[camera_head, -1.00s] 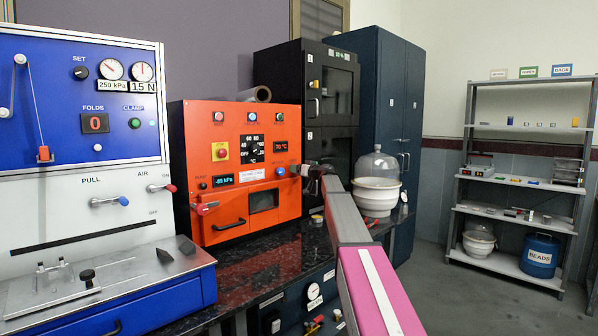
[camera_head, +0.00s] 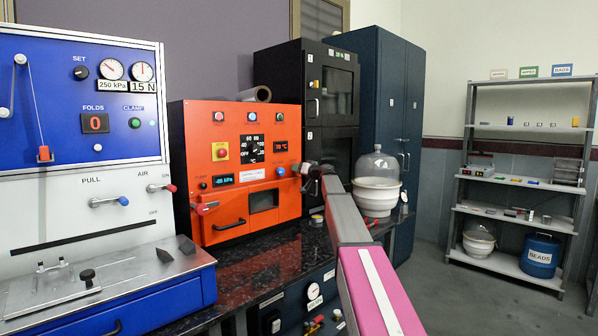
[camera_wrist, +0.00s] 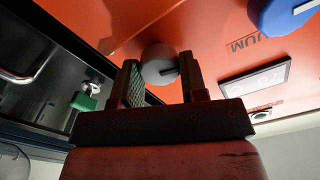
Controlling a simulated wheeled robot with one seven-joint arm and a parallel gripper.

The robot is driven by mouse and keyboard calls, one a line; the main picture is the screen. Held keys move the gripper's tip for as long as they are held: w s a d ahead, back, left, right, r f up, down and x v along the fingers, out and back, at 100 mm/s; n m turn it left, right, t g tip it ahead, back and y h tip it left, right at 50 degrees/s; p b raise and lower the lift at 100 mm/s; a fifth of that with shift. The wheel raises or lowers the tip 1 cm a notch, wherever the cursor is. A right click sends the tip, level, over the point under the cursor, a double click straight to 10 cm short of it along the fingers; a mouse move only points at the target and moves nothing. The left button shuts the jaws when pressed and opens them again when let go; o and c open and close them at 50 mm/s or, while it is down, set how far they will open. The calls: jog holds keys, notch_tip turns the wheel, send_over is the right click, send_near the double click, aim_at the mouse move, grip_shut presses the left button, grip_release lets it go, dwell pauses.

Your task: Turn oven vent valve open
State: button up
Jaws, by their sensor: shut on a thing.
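The oven is the orange-fronted box (camera_head: 225,240) on the dark bench in the head view. A round grey knob (camera_wrist: 158,65) with a dark pointer mark sits on its orange face (camera_wrist: 215,60) in the wrist view. My gripper (camera_wrist: 160,80) has one finger on each side of this knob and is shut on it. In the head view my gripper (camera_head: 307,172) is at the right edge of the oven front, and the arm partly hides that spot. The knob's own label cannot be read.
A blue knob (camera_wrist: 285,12) is close beside my gripper; it also shows in the head view (camera_head: 281,171). A red-handled lever (camera_head: 205,207) is at the oven's lower left. A black cabinet (camera_head: 325,100) and a glass-domed white vessel (camera_head: 376,190) stand to the right.

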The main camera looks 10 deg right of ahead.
jog(key=shift+d+f+m, duration=0.1)
jog(key=shift+f+m, duration=0.05)
jog(key=shift+m, duration=7.55)
jog(key=o, duration=0.9)
